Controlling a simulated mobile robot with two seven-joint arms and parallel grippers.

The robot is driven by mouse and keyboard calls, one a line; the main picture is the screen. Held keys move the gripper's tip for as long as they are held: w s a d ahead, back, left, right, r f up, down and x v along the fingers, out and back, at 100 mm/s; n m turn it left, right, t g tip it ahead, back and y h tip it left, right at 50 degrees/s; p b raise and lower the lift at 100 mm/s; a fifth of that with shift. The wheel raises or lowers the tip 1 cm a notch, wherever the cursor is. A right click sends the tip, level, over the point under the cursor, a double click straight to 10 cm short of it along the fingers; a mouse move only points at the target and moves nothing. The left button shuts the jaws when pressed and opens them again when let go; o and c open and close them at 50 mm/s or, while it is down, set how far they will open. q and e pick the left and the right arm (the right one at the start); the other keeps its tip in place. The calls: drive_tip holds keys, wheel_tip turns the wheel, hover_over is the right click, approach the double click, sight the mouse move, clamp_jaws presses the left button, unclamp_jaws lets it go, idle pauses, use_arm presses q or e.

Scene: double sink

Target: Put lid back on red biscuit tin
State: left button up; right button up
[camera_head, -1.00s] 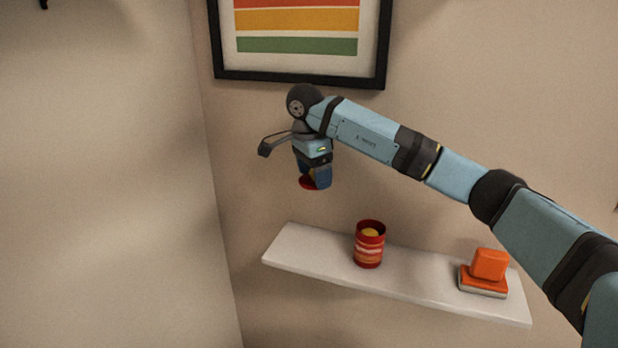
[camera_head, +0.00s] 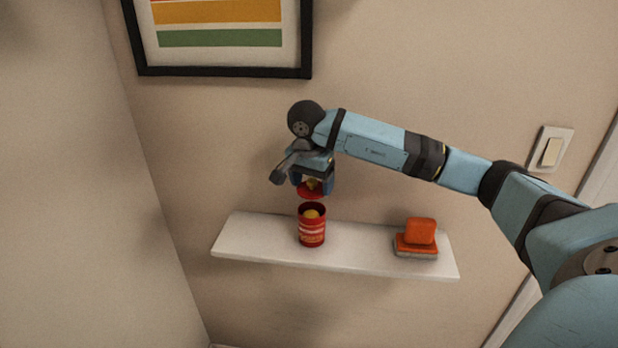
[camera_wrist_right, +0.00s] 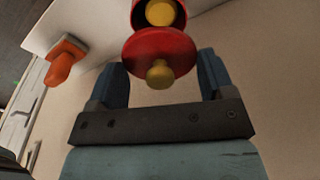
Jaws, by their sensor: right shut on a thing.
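The red biscuit tin (camera_head: 312,232) stands upright and open on the white shelf, with something yellow inside its mouth. Its top also shows in the right wrist view (camera_wrist_right: 178,14). My right gripper (camera_head: 314,186) is shut on the red lid (camera_head: 309,194), which has a yellow knob (camera_wrist_right: 159,74). The lid hangs just above the tin's mouth in the head view, apart from the rim as far as I can tell. In the right wrist view the lid (camera_wrist_right: 150,48) lies between the fingers and partly covers the tin. My left gripper is not in view.
The white shelf (camera_head: 360,259) holds an orange block (camera_head: 420,231) on an orange and grey base (camera_head: 415,249), right of the tin. A framed picture (camera_head: 226,72) hangs above. A light switch (camera_head: 551,151) is on the wall at right. The shelf left of the tin is bare.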

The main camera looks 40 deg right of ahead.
wheel_tip(320, 180, down, 4)
drive_tip(key=shift+f+b, duration=0.2)
drive_tip(key=shift+b, duration=0.95)
drive_tip(key=shift+f, duration=0.4)
drive_tip(key=shift+b, duration=0.4)
drive_tip(key=shift+f, duration=0.2)
idle(0.8)
drive_tip(key=o, duration=0.9)
